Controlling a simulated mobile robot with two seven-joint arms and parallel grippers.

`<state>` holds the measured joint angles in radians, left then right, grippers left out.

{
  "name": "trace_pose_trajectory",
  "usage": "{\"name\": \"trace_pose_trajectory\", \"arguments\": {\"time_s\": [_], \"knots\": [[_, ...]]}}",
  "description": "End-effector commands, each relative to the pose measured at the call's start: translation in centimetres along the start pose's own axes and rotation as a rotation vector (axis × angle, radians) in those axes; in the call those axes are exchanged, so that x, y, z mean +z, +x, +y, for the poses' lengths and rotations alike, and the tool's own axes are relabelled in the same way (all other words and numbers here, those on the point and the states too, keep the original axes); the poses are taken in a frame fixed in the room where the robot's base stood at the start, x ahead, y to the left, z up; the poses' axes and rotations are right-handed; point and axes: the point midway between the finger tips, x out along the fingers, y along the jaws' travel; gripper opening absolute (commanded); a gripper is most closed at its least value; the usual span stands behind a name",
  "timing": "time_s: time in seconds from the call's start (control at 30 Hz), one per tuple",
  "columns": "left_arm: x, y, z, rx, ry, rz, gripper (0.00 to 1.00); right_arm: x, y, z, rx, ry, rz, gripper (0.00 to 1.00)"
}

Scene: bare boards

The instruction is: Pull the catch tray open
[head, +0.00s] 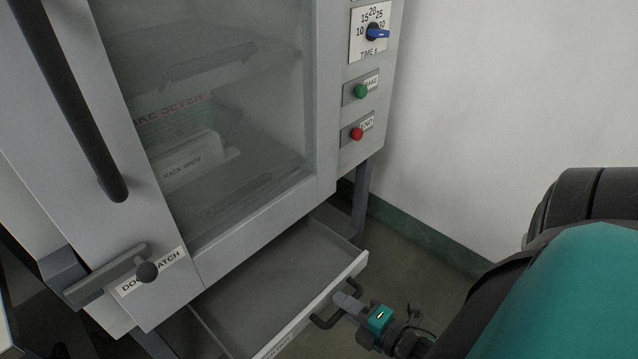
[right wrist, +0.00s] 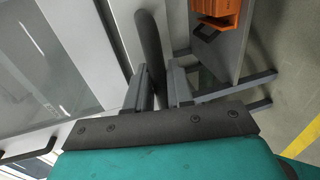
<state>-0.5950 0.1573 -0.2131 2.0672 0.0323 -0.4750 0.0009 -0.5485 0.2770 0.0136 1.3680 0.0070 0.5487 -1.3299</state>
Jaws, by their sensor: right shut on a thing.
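The catch tray (head: 262,284) is a shallow grey tray under the oven, and it stands pulled out part of the way. Its pale front edge (head: 322,295) carries a dark bar handle (head: 323,321). My right gripper (head: 346,304) is shut on this handle. In the right wrist view the handle (right wrist: 150,45) runs up between the two fingers of my right gripper (right wrist: 160,90). The label on the tray's front is cut off at the bottom edge of the head view. My left gripper is not in view.
The oven's glass door (head: 215,110) is above the tray, with a long dark handle (head: 75,100) and a door latch (head: 147,271). A green button (head: 361,91) and a red button (head: 357,134) sit beside it. An orange object (right wrist: 215,10) shows in the right wrist view.

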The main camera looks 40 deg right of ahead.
Motion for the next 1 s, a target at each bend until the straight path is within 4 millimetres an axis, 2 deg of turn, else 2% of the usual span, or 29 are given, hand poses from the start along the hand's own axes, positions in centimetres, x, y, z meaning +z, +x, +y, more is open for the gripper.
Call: {"name": "trace_pose_trajectory", "arguments": {"time_s": [0.03,0.1,0.3,0.47,0.8,0.83,0.97,1.0], "knots": [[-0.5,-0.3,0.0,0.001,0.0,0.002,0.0,-0.1,-1.3,-0.1,-0.002,0.002,-0.001,0.0],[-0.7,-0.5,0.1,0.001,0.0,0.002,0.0,-0.1,-2.6,-0.4,-0.001,0.003,-0.001,0.0],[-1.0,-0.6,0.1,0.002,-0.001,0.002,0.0,0.0,-5.1,-1.0,0.002,0.002,-0.001,0.0],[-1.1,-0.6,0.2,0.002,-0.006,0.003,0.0,0.0,-5.7,-1.2,0.003,0.002,-0.001,0.0],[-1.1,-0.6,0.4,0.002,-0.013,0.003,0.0,0.0,-5.8,-1.2,0.003,0.002,-0.001,0.0],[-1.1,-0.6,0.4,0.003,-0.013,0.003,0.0,0.0,-5.8,-1.2,0.003,0.002,-0.001,0.24],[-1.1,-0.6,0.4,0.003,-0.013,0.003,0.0,0.0,-5.8,-1.2,0.003,0.001,-0.001,0.37],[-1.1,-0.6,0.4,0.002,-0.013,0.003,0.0,0.0,-5.8,-1.2,0.003,0.001,-0.001,0.37]]}}
